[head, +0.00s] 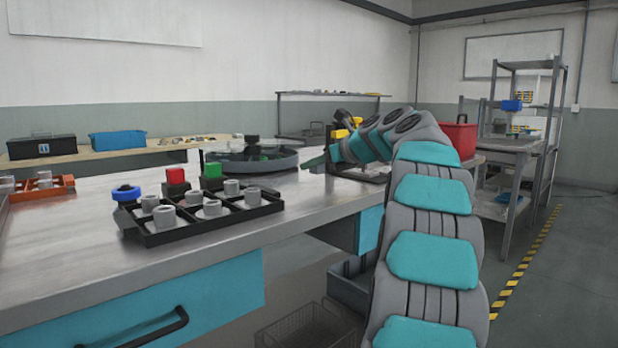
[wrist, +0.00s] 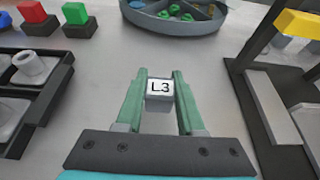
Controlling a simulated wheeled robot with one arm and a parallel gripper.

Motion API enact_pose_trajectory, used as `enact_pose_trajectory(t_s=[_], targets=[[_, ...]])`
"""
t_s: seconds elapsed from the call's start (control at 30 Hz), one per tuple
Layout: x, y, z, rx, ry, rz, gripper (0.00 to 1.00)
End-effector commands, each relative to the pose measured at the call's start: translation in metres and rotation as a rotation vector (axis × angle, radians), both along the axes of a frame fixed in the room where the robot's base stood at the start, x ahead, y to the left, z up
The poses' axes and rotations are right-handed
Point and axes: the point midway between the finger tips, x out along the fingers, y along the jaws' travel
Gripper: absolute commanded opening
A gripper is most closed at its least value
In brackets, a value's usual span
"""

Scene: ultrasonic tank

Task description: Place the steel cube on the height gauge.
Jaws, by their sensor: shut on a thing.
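My gripper (wrist: 159,76) has green fingers and is shut on a small grey steel cube (wrist: 159,98) with an "L3" label on its upper face. The cube is between the fingertips over the bench; whether it touches the bench is hard to tell. In the head view my gripper (head: 322,160) is at the right part of the bench, and the cube is hidden there. A dark stand with a base plate (wrist: 262,120), which looks like the height gauge, is right of my gripper in the wrist view. It is partly cut off.
A black tray (head: 200,232) with several grey cylinders is to the left. Red (head: 176,176) and green (head: 212,170) blocks on black bases stand behind it. A round dish (head: 250,160) with green pieces lies beyond my gripper. Bare bench lies between the tray and the stand.

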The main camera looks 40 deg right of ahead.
Motion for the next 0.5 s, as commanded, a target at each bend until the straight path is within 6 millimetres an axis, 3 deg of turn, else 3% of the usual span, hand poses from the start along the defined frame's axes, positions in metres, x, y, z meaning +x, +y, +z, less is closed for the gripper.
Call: enact_pose_trajectory(t_s=[0.1, 0.37, 0.5], targets=[[0.013, 0.000, -0.001, -0.002, 0.000, 0.000, 0.00], [0.024, 0.000, -0.001, -0.002, -0.002, -0.001, 0.00], [0.024, 0.000, -0.016, 0.001, -0.001, -0.003, 0.00]])
